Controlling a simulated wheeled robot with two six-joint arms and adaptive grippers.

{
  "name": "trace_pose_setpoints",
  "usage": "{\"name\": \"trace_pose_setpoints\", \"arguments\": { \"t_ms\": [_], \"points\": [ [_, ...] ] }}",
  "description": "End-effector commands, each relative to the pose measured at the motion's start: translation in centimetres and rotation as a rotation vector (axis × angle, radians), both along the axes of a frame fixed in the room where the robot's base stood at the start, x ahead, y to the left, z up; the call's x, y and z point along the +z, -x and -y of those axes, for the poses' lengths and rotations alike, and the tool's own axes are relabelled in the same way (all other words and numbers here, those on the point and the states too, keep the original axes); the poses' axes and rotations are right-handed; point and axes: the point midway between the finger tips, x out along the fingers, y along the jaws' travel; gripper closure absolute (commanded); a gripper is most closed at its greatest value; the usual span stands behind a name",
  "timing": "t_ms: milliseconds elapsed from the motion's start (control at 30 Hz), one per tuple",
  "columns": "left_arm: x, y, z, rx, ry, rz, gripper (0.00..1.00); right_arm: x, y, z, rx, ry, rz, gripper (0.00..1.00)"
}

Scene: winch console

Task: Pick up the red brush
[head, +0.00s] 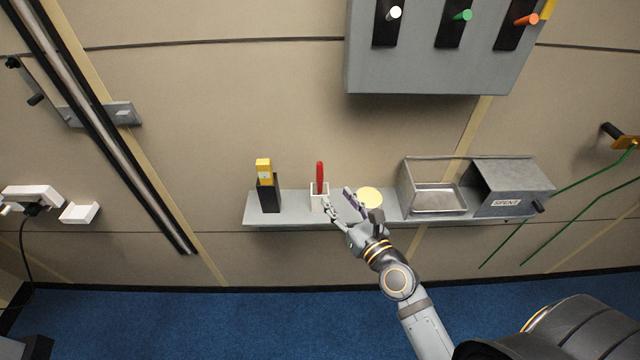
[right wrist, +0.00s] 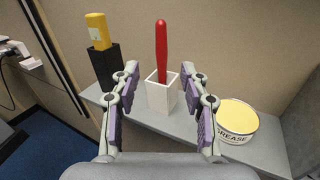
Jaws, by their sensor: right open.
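The red brush (head: 320,175) stands upright in a white square holder (head: 318,203) on a grey wall shelf (head: 290,219). In the right wrist view the brush's red handle (right wrist: 161,52) rises out of the white holder (right wrist: 161,96); its lower end is hidden inside. My right gripper (head: 338,197) is open and empty, in front of the holder. In the right wrist view its fingers (right wrist: 163,84) appear to either side of the holder, and I see no contact with the brush. My left gripper is not in view.
A yellow item in a black holder (head: 269,194) stands left of the brush. A grease tin (head: 370,197) stands close on the right, then an open metal tray (head: 434,202) and a box marked SPENT (head: 512,187). A grey lever panel (head: 440,70) hangs above.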

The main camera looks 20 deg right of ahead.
Motion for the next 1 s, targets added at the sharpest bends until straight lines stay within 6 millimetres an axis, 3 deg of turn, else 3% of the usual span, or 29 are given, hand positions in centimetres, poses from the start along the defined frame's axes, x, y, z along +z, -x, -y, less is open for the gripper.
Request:
{"name": "trace_pose_setpoints", "arguments": {
  "t_ms": [300,567,800,1000],
  "points": [
    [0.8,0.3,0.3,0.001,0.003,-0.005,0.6,0.1,-4.6,-0.9,0.001,0.005,0.001,0.55],
    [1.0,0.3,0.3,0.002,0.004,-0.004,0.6,0.0,-6.0,-1.0,0.001,0.008,0.001,0.55],
    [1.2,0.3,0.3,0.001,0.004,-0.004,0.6,-0.2,-9.8,-1.5,0.001,0.008,0.001,0.55],
    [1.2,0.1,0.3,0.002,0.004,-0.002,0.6,-0.3,-10.3,-1.6,0.001,0.008,-0.001,0.55]
  ]
}}
